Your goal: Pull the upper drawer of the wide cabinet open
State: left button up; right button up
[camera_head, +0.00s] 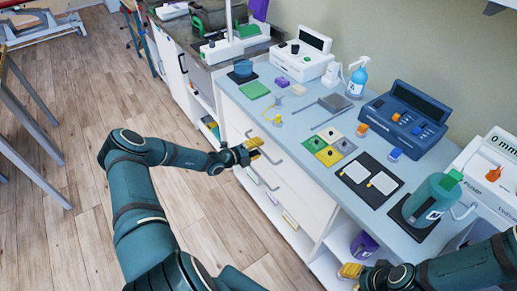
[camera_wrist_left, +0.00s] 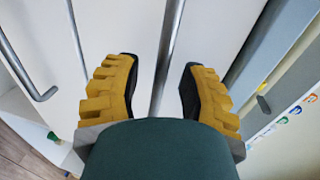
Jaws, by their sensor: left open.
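The wide cabinet (camera_head: 308,203) is white with a pale blue top. Its upper drawer (camera_head: 238,122) looks closed, with a grey bar handle (camera_head: 282,155) along its front. My left gripper (camera_head: 254,147) is at that handle. In the left wrist view my left gripper (camera_wrist_left: 158,78) is open, its two yellow fingers on either side of the upper bar handle (camera_wrist_left: 168,50), with a gap on each side. The lower drawer's handle (camera_wrist_left: 22,65) lies to the left there. My right gripper (camera_head: 351,270) is low at the right; its opening cannot be made out.
Open shelves (camera_head: 340,240) with a purple item (camera_head: 364,244) are at the right. The wooden floor (camera_head: 90,130) before the cabinet is clear.

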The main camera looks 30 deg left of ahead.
pick_arm(q)
jog(key=shift+w+d, duration=0.15)
jog(key=shift+w, duration=0.2)
grip_shut()
jog(key=shift+s, duration=0.15)
jog(key=f+p+v, duration=0.2)
jog(key=f+v, duration=0.1)
jog(key=v, duration=1.1)
jog(key=s+a+f+p+v, duration=0.1)
jog(key=f+p+v, duration=0.1)
jog(key=v, duration=1.2)
jog(key=shift+f, duration=0.55)
